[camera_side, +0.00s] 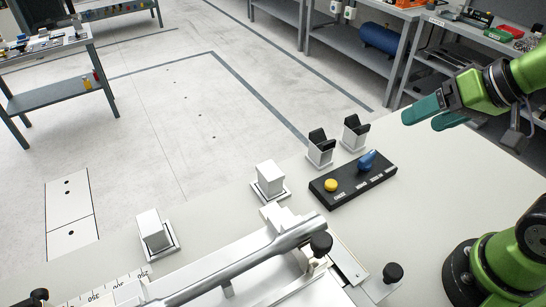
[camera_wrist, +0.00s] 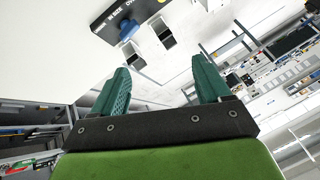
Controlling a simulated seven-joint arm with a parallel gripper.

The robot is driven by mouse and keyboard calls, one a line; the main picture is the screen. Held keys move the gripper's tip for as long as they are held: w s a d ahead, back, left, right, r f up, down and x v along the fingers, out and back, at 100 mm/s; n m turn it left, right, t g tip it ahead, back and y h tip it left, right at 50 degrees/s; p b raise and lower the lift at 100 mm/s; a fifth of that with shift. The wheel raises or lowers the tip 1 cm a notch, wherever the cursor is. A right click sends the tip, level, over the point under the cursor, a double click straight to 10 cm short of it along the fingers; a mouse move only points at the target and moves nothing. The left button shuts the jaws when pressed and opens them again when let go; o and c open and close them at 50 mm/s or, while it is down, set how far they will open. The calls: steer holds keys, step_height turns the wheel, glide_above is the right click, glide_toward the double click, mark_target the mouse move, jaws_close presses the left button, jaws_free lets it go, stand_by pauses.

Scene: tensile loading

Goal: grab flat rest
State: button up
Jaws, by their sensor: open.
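My gripper (camera_side: 421,120) has two teal fingers, apart and with nothing between them. It hangs in the air at the upper right of the side view, beyond the control box. The fingers also show in the wrist view (camera_wrist: 160,66). No part is labelled as the flat rest. Two plain white blocks stand on square bases: one near the middle (camera_side: 269,178), one further left (camera_side: 152,230). Two white holders with black tops stand behind the control box, a left one (camera_side: 320,150) and a right one (camera_side: 355,134). Two holders also show in the wrist view (camera_wrist: 161,33).
A silver machine with a long bar (camera_side: 240,262) fills the front. Shelves (camera_side: 350,45) stand beyond the table. The table's right middle is clear.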

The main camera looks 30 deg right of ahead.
steer(key=n+g+h, duration=0.2)
steer(key=n+g, duration=0.2)
steer(key=g, duration=0.3)
glide_above(270, 170)
step_height(270, 170, down, 6)
steer(key=r, duration=0.1)
steer(key=f, duration=1.1)
steer(key=shift+s+d, duration=0.15)
steer(key=shift+d, duration=0.1)
steer(key=shift+a+f, duration=0.15)
steer(key=shift+f, duration=1.45)
steer(key=shift+a+f, duration=0.1)
steer(key=shift+f, duration=1.45)
